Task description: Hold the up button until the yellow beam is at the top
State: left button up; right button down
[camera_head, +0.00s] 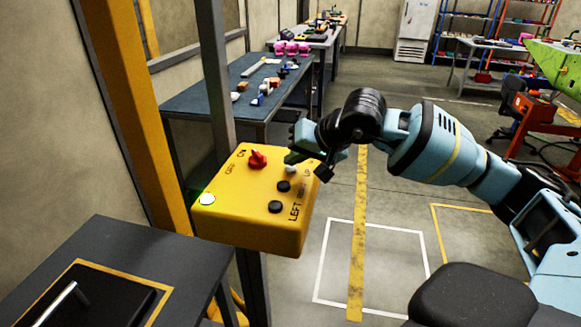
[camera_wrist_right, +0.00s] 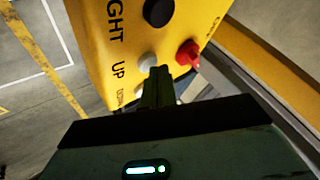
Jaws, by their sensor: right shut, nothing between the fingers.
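A yellow control box (camera_head: 250,232) stands at centre left in the head view. My right gripper (camera_head: 291,157) is shut and empty, with its fingertips over the box's top face. In the right wrist view the fingertips (camera_wrist_right: 160,76) are just beside the white button (camera_wrist_right: 147,61) near the label UP; I cannot tell whether they touch it. A second pale button (camera_wrist_right: 140,91) near the DOWN label is partly hidden by the gripper. A yellow upright (camera_head: 150,120) rises behind the box; I cannot identify the task's beam. My left gripper is not in view.
The box also has a red switch (camera_head: 258,159), black buttons (camera_head: 275,207) and a white round part (camera_head: 207,199). A dark table (camera_head: 120,245) is at lower left, and a grey post (camera_head: 216,75) rises behind the box. Floor right of the box is open.

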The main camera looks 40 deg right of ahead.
jog(key=shift+f, duration=0.3)
dwell(0.9)
dwell(0.8)
dwell(2.5)
dwell(0.8)
jog(key=shift+r, duration=0.1)
dwell(0.5)
jog(key=shift+r+p, duration=0.35)
jog(key=shift+r, duration=0.5)
jog(key=shift+r, duration=0.1)
